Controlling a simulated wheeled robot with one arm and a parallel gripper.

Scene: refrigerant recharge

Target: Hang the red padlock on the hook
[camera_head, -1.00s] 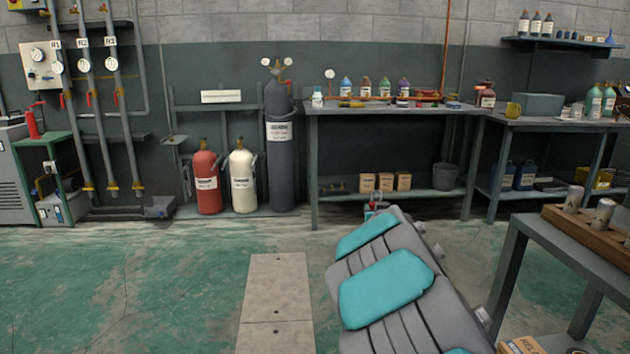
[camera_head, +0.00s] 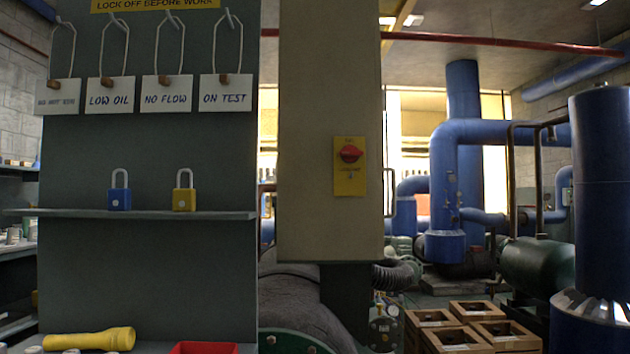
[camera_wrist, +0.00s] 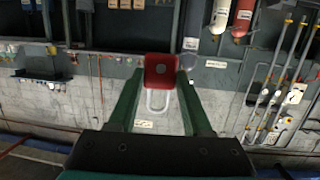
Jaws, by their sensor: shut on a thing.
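The red padlock (camera_wrist: 160,70) is between the fingertips of my gripper (camera_wrist: 160,77) in the wrist view. My gripper is shut on its red body, and the pale shackle points toward the wrist. Neither the padlock nor my gripper shows in the head view. There, a grey lockout board has a row of pale hooks along its top, such as the hook (camera_head: 172,17) above the NO FLOW tag. A white tag on a string hangs at each of these hooks. I see no clearly empty hook.
A shelf (camera_head: 145,213) on the board holds a blue padlock (camera_head: 119,197) and a yellow padlock (camera_head: 184,197). Below are a yellow flashlight (camera_head: 90,340) and a red tray (camera_head: 205,348). A column with a red switch (camera_head: 350,154) stands right. Wooden crates (camera_head: 505,335) lie behind.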

